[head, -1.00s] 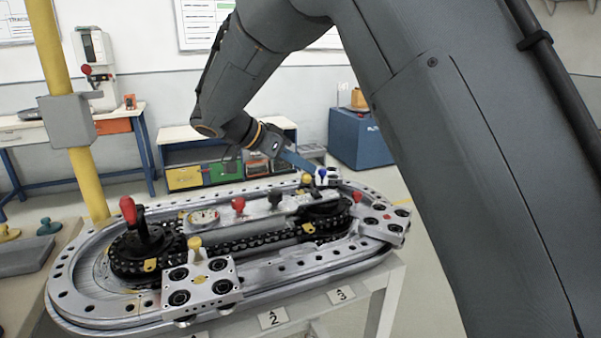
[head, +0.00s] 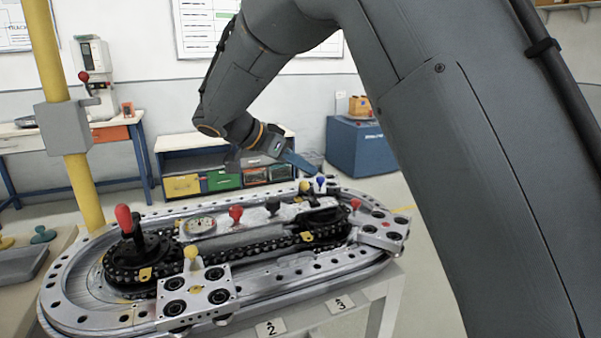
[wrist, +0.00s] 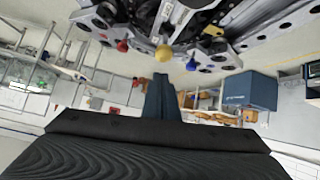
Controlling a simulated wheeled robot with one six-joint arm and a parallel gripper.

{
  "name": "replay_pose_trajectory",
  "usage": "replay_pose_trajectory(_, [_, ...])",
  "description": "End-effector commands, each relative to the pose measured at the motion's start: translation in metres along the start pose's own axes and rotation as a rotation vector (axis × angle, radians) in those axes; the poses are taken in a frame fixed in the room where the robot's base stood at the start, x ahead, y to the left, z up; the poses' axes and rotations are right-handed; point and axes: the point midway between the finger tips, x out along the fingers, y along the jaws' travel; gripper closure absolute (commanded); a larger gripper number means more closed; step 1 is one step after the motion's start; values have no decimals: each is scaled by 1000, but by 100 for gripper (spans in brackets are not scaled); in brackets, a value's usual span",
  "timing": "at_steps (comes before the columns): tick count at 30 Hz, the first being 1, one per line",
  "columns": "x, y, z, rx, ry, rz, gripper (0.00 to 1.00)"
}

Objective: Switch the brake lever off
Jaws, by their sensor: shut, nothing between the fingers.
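The ring track (head: 75,312) stands on a table frame with several levers and knobs. A tall red-handled lever (head: 124,219) stands upright at its left end. A small red-knobbed lever (head: 236,213) and a black knob (head: 273,205) are on the middle panel. A yellow knob (head: 304,186) and a blue knob (head: 320,183) stand at the far right. I cannot tell which is the brake lever. My gripper (head: 316,170) is shut and empty, just above the yellow and blue knobs. In the wrist view, the yellow knob (wrist: 164,54) is just beyond my fingertips (wrist: 160,78).
A yellow post (head: 85,190) with a grey box rises behind the track's left end. A shelf with coloured bins (head: 222,180) and a blue cabinet (head: 357,147) stand behind. The air above the track's left and middle is clear.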

Motion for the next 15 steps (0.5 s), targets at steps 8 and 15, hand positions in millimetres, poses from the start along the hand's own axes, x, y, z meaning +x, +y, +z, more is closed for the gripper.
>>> replay_pose_trajectory(8, [-40, 1, -13, 6, 3, -3, 100])
replay_pose_trajectory(15, [-79, 1, -11, 6, 4, 2, 100])
